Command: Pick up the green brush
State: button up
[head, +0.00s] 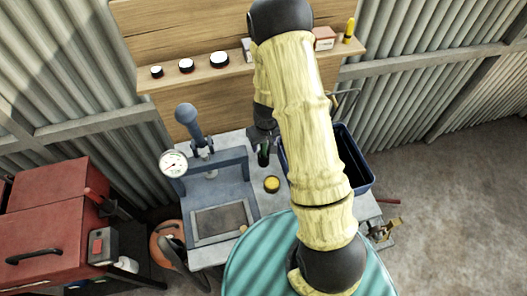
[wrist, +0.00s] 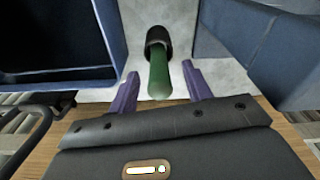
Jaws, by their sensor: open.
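The green brush (wrist: 158,78) shows in the wrist view as a green handle with a black part at its far end, against the pale bench top. My gripper (wrist: 161,76) is open, with one purple finger on each side of the handle and visible gaps between. In the head view the brush (head: 263,153) is a small dark and green shape on the bench, just below my gripper, which is partly hidden behind my arm. I cannot tell whether the brush stands free or in a holder.
A dark blue bin (head: 364,180) stands right of the brush; its wall also shows in the wrist view (wrist: 75,40). A blue-grey press (head: 225,172) with a gauge stands at left. A round yellow tin (head: 271,184) sits in front. A wooden shelf (head: 240,68) is behind.

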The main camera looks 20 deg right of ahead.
grip_shut()
jog(key=shift+r, duration=0.1)
notch_tip(320, 180, up, 10)
jog(key=shift+f+b, duration=0.1)
jog(key=shift+b, duration=0.35)
dwell(0.6)
